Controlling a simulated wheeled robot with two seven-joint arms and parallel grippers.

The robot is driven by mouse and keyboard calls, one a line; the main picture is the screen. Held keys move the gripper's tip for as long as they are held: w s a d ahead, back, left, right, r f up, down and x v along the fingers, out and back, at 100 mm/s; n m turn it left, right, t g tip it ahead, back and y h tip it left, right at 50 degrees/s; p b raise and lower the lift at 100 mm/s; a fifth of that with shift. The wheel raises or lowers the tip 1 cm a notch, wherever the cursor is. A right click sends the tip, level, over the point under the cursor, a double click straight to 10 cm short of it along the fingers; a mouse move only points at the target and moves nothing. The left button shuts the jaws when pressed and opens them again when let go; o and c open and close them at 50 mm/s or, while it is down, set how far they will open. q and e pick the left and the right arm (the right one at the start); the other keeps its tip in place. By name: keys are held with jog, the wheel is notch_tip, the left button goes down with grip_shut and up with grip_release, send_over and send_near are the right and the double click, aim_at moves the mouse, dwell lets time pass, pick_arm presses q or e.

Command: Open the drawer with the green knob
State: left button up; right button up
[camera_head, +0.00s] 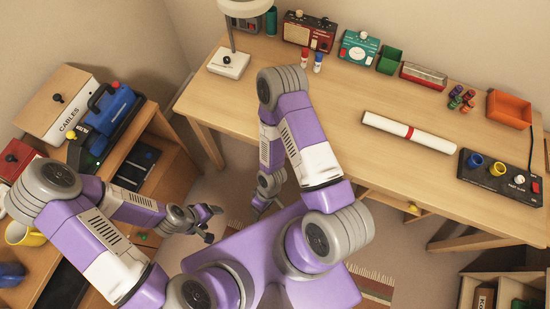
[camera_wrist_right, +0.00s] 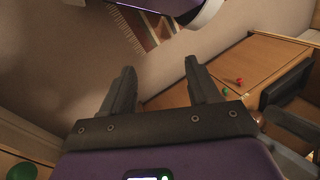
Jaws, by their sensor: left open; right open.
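A small green knob (camera_wrist_right: 224,92) shows on a wooden front in the right wrist view, beside a small red one (camera_wrist_right: 240,81). A small green spot (camera_head: 143,237) at the left-hand cabinet in the head view may be the same knob; my left arm partly hides that front. A large green rounded thing (camera_wrist_right: 22,171) is cut off at the lower left of the wrist view; I cannot tell what it is. My left gripper (camera_head: 211,222) is open and empty, right of the cabinet. My right gripper (camera_wrist_right: 160,68) is open and empty, pointing toward the floor and cabinet, apart from the knob.
The wooden desk (camera_head: 340,95) spans the right, holding a lamp (camera_head: 229,62), a white roll (camera_head: 408,132) and a black switch box (camera_head: 500,178). A knob (camera_head: 413,208) shows below its front edge. A cables box (camera_head: 58,100) tops the cabinet. Floor lies between.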

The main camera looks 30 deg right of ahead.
jog(key=s+d+f+n+g+h+b, duration=0.2)
jog(key=s+f+n+g+h, duration=0.15)
jog(key=s+n, duration=0.4)
jog(key=d+f+n+h+b, duration=0.2)
jog(key=d+n+h+b, duration=0.1)
jog(key=d+n+h, duration=0.65)
jog(key=w+a+r+n+t+h+b, duration=0.1)
jog(key=w+r+n+t+h+b, duration=0.1)
jog(key=w+n+t, duration=0.6)
jog(key=w+r+n+t+h+b, duration=0.2)
jog(key=w+n+t, duration=0.3)
jog(key=w+t, duration=0.5)
jog(key=shift+g, duration=0.35)
jog(key=x, duration=0.7)
jog(key=shift+w+a, duration=0.1)
jog(key=shift+w, duration=0.15)
grip_shut()
